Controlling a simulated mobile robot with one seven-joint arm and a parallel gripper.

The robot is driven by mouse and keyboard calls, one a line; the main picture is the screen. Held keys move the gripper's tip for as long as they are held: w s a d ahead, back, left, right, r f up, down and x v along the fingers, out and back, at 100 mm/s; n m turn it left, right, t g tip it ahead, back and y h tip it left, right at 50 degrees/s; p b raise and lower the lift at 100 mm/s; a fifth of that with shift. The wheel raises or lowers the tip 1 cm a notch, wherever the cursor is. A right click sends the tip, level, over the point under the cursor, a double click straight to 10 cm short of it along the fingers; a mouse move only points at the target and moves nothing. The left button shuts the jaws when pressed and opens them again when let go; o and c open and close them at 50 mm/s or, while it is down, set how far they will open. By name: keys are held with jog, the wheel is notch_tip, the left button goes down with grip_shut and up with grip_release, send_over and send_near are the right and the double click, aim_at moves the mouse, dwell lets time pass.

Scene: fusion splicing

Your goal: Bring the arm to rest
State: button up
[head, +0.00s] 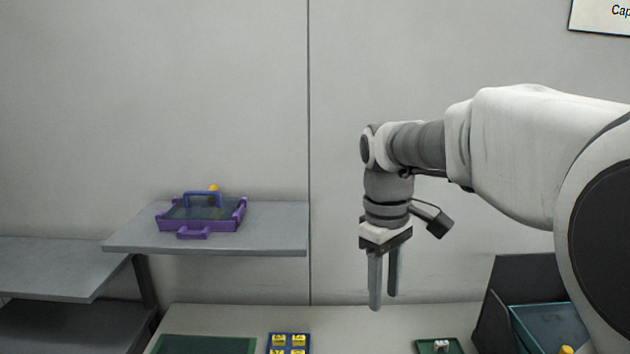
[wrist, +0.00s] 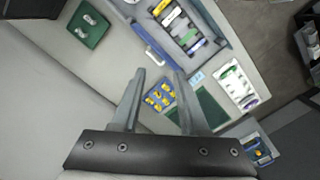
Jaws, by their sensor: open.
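My gripper (head: 384,282) hangs pointing down in front of the back wall, above the far part of the worktable (head: 225,314). Its two fingers are apart, with nothing between them. In the wrist view the gripper (wrist: 158,75) is also open and empty, with the table and its trays some way below. My arm reaches in from the right side of the head view.
A purple case (head: 203,228) with a blue handle sits on a grey shelf (head: 280,240) at left. On the table are a blue tray with yellow pieces (head: 289,340), a green tray (head: 425,347) and a dark open case (head: 510,290). Air around the gripper is clear.

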jog(key=s+d+f+m+t, duration=0.1)
jog(key=s+d+m+t, duration=0.2)
jog(key=s, duration=1.3)
jog(key=m+t, duration=0.3)
jog(key=m, duration=0.2)
jog(key=shift+f+y, duration=0.15)
jog(key=shift+y, duration=0.15)
